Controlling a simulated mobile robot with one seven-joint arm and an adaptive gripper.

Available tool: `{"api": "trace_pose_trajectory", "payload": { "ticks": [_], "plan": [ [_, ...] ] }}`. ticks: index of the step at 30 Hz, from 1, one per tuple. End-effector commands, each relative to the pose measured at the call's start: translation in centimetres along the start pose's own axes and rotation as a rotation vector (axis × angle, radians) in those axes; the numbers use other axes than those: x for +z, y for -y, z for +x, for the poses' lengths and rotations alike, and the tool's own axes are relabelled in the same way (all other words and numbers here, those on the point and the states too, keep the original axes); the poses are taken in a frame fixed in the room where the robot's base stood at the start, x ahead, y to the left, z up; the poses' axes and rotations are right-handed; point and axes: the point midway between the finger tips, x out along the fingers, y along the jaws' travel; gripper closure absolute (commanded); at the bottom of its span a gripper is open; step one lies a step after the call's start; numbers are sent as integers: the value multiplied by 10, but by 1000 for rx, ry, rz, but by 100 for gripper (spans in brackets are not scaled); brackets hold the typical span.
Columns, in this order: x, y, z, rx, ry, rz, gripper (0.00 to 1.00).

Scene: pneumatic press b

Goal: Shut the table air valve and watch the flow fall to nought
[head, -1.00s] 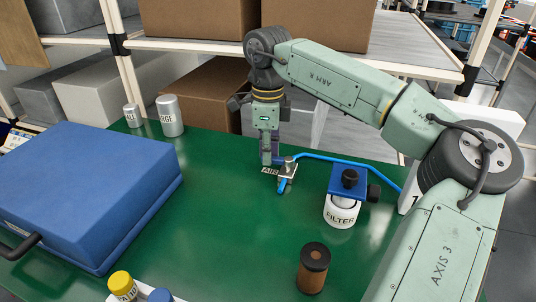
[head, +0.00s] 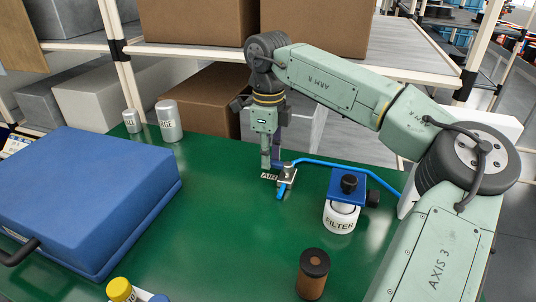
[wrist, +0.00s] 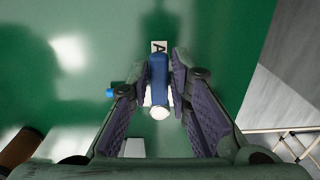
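The table air valve (head: 287,173) is a small metal fitting with a blue lever (head: 281,191), beside a label reading AIR (head: 269,177) on the green table. A blue hose runs from it to the right. My gripper (head: 270,163) points down at the valve, just behind and left of it in the head view. In the wrist view, the blue lever (wrist: 159,77) lies between the fingers of my gripper (wrist: 164,90), with gaps beside it. The gripper is open and holds nothing. No flow reading can be read in these views.
A white FILTER bowl (head: 340,217) with a blue top stands right of the valve. A brown and black cylinder (head: 313,274) stands at the front. A large blue case (head: 85,195) fills the left. Two grey canisters (head: 169,121) stand at the back left.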

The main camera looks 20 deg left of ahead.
Motion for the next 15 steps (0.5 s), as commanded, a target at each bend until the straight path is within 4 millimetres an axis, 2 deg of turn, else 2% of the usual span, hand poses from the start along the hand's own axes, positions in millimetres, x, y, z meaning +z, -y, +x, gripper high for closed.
{"api": "trace_pose_trajectory", "payload": {
  "ticks": [6, 15],
  "plan": [
    [0, 0, 0, 0, 0, -1, 65],
    [0, 0, -1, 0, 0, -3, 65]
  ]
}}
